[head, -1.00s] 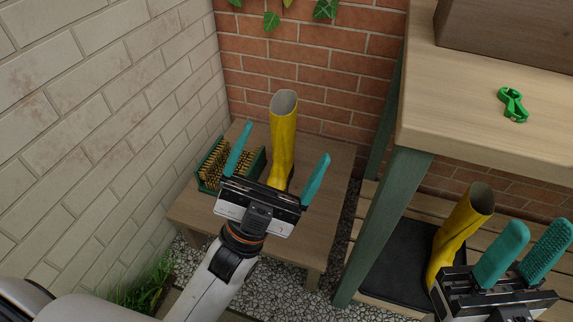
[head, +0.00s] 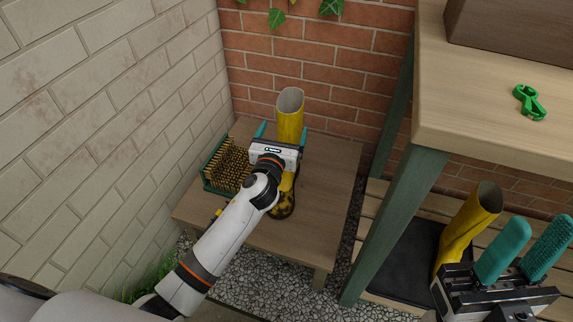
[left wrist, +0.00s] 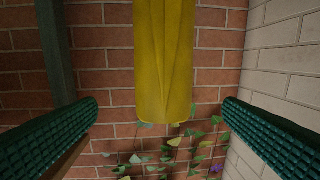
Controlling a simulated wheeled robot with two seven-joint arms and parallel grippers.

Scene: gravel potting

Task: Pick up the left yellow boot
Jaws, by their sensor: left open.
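The left yellow boot (head: 290,112) stands upright on the low wooden bench, its grey opening at the top and its dirty toe pointing toward me. My left gripper (head: 283,131) is open, with one teal finger on each side of the boot's shaft. In the left wrist view the yellow shaft (left wrist: 165,60) hangs between the two fingers (left wrist: 163,112), with a visible gap on both sides. My gripper body hides the middle of the boot in the head view. My right gripper (head: 541,228) is open and empty at the lower right.
A brush with tan bristles in a green frame (head: 228,168) lies left of the boot on the bench (head: 325,185). A second yellow boot (head: 465,228) leans on a black tray (head: 398,258). A table with a green clip (head: 529,102) stands right. Walls close the back and left.

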